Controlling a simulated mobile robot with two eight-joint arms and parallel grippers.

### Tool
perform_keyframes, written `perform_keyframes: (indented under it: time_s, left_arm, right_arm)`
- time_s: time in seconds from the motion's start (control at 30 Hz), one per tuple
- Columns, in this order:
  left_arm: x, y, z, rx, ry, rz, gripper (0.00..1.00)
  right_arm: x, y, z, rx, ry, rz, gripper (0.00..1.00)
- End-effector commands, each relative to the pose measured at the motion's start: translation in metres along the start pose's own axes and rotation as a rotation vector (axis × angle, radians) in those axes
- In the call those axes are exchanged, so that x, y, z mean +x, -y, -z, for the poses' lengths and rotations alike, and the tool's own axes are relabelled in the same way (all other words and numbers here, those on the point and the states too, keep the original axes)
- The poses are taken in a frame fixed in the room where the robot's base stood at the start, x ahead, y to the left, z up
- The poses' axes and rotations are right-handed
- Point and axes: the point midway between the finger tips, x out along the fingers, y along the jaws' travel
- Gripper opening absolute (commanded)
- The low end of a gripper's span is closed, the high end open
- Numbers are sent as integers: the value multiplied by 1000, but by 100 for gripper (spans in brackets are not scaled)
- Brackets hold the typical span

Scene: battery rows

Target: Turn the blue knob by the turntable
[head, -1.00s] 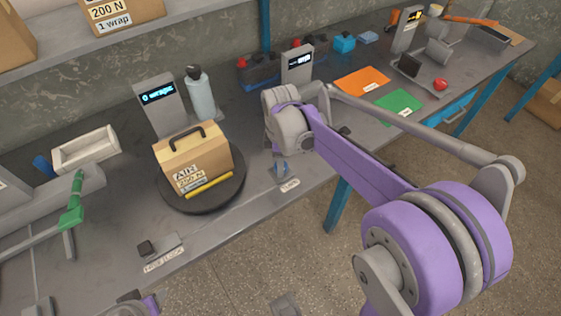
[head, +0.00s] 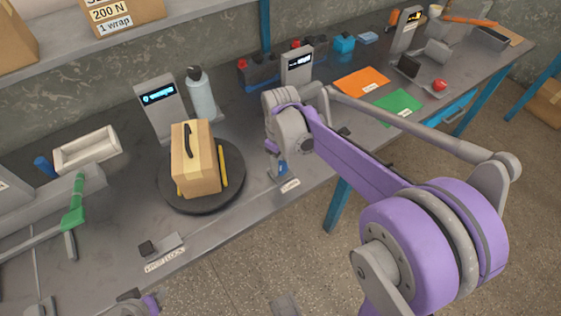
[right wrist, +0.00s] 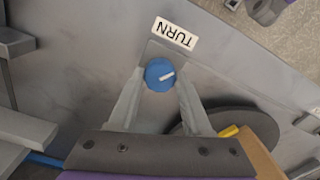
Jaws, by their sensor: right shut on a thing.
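The blue knob (head: 283,169) stands by the bench's front edge, right of the turntable, above a TURN label (head: 290,186). In the right wrist view the knob (right wrist: 158,77) sits between my fingertips, its white pointer line visible. My right gripper (right wrist: 160,82) is shut on it; in the head view my arm partly hides it. The dark round turntable (head: 207,206) carries a tan box (head: 199,178) with a dark handle, and a yellow bar (head: 223,165) beside it. Purple and dark parts of my left arm show at the bottom edge; its fingers cannot be made out.
A display post (head: 160,103) and grey bottle (head: 201,93) stand behind the turntable. A foot-pedal-like block (head: 165,246) lies front left, with a green-handled tool (head: 74,207) further left. Orange (head: 361,82) and green (head: 398,102) sheets lie to the right.

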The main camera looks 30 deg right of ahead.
Motion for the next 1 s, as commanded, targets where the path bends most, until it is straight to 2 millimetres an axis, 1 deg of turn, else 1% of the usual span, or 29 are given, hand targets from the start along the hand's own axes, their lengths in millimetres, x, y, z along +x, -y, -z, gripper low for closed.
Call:
perform_keyframes:
  time_s: [1.0]
  left_arm:
    - [-4, 0, 2, 0, -2, 0, 50]
  right_arm:
    - [0, -1, 0, 964, 0, 0, 0]
